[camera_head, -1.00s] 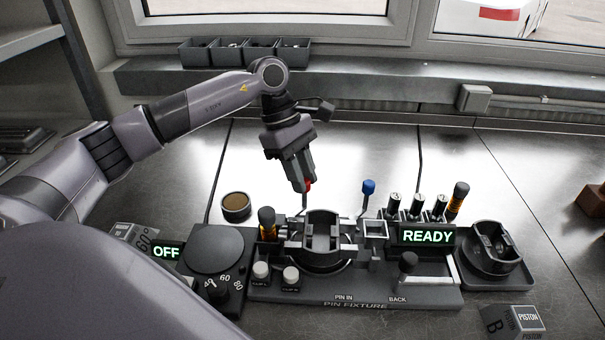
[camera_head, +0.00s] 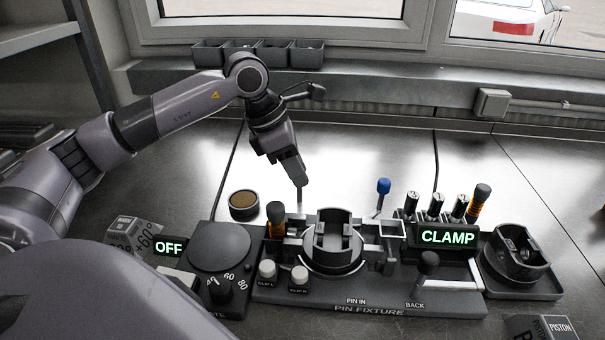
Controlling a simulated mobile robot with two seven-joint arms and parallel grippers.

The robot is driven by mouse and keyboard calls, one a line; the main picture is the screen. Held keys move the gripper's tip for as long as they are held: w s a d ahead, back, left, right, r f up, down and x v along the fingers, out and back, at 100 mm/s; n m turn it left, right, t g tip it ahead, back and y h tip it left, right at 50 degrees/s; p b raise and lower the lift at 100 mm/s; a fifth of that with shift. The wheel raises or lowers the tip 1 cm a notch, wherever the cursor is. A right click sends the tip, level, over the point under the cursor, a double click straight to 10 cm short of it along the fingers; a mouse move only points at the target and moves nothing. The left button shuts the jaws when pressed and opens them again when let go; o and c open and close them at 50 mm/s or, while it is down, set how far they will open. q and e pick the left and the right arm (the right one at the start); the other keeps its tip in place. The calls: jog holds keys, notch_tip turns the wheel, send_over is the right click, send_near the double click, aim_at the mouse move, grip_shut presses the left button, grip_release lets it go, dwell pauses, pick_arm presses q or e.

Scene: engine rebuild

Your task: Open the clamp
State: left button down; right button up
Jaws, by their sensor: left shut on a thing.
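The pin fixture (camera_head: 375,296) stands on the bench, with a round cradle and a part (camera_head: 333,240) seated in its middle. My left gripper (camera_head: 300,184) is shut on the top of the clamp lever, behind the left side of the fixture. The lever's knob is hidden between the fingers; its thin stem (camera_head: 299,203) shows below them. The fixture's display (camera_head: 447,237) reads "CLAMP". A second lever with a blue knob (camera_head: 383,185) stands to the right, apart from the gripper. My right gripper is not in view.
A hot plate (camera_head: 219,246) with a dial and an "OFF" display stands left of the fixture. A small round tin (camera_head: 243,205) is behind it. A black tray (camera_head: 537,288) with a round part is at the right. The bench behind the levers is clear.

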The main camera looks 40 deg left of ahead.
pick_arm(q)
jog(key=shift+s+a+n+t+y+b, duration=0.2)
jog(key=shift+s+n+y+b, duration=0.2)
jog(key=shift+n, duration=0.65)
jog(key=shift+s+a+n+t+y+b, duration=0.15)
jog(key=shift+s+n+t+y+b, duration=0.2)
jog(key=shift+n, duration=0.65)
jog(key=shift+s+a+n+t+y+b, duration=0.1)
jog(key=shift+s+a+n+y+b, duration=0.3)
jog(key=shift+n, duration=0.65)
jog(key=shift+w+d, duration=0.15)
jog(key=shift+d, duration=0.05)
jog(key=c, duration=0.9)
grip_release()
jog(key=shift+c, duration=0.2)
jog(key=v, duration=0.7)
jog(key=shift+r, duration=0.1)
